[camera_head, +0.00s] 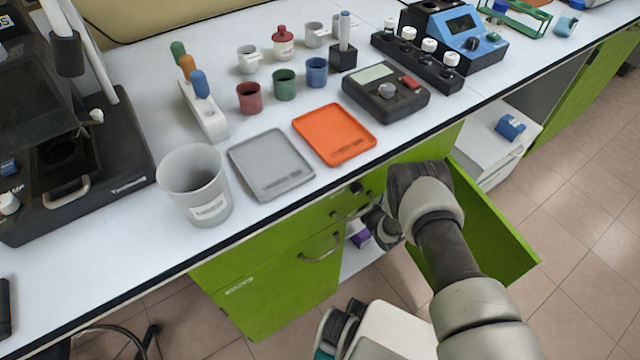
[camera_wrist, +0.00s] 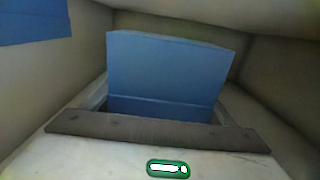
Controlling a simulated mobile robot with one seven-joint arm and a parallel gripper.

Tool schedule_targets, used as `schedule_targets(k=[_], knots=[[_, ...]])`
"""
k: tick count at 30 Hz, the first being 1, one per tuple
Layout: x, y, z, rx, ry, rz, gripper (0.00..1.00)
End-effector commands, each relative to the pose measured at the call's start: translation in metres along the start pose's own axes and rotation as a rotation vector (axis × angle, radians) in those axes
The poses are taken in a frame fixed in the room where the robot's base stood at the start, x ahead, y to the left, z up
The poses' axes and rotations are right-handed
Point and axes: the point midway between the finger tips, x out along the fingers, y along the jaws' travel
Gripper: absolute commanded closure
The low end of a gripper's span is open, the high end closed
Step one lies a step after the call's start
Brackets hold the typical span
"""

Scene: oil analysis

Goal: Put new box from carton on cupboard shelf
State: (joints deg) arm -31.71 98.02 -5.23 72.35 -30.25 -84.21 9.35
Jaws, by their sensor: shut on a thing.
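My gripper (camera_head: 378,226) reaches into the open green cupboard below the bench; my forearm and wrist hide part of the opening. In the wrist view, my gripper (camera_wrist: 160,118) is shut on a blue box (camera_wrist: 165,75), which stands out beyond the dark bar of the gripper. Pale beige walls surround it. A second blue thing (camera_wrist: 35,20) shows at the upper left, cut off by the frame. In the head view, a small purple box (camera_head: 361,238) sits inside the cupboard, just left of my gripper, above a pale shelf (camera_head: 352,264). I cannot make out the carton.
The green cupboard door (camera_head: 490,225) stands open to the right of my arm. A blue box (camera_head: 510,127) lies on a white drawer unit further right. The bench above holds an orange tray (camera_head: 335,133), a grey tray (camera_head: 270,163) and a grey bin (camera_head: 194,183).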

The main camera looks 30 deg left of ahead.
Motion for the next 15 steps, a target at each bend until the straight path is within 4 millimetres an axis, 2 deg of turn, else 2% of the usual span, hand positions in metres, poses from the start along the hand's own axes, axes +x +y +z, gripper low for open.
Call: schedule_targets(k=[1, 7, 12, 15], knots=[[0.001, 0.0, 0.01, -0.001, 0.003, 0.0, 0.56], [0.001, 0.0, 0.024, -0.001, 0.003, 0.001, 0.56], [0.0, 0.0, 0.05, -0.001, 0.003, -0.001, 0.56], [0.001, 0.0, 0.055, -0.001, 0.005, -0.001, 0.56]])
